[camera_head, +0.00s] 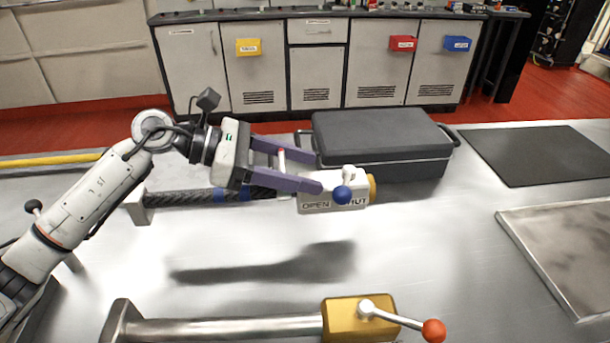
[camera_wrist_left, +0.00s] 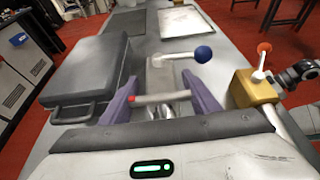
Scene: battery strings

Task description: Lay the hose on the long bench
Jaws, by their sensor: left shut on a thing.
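My left gripper (camera_head: 330,174), with purple fingers, is over the steel bench (camera_head: 410,250). It is shut on a short rod (camera_head: 281,158), red at one end and pale at the other, which spans the fingers. The rod also shows in the left wrist view (camera_wrist_left: 160,97). I cannot tell whether this rod is the hose. A black braided line (camera_head: 185,197) with blue bands runs below the gripper to a white valve block (camera_head: 318,205) with a blue ball handle (camera_head: 342,194). The near finger partly hides the block. My right gripper is not in view.
A dark grey case (camera_head: 385,135) stands just behind the gripper. A steel pipe (camera_head: 230,328) with a gold valve (camera_head: 345,318) and red-knobbed lever lies at the front. A black mat (camera_head: 540,155) and a metal tray (camera_head: 560,240) are at right. The bench's middle is bare.

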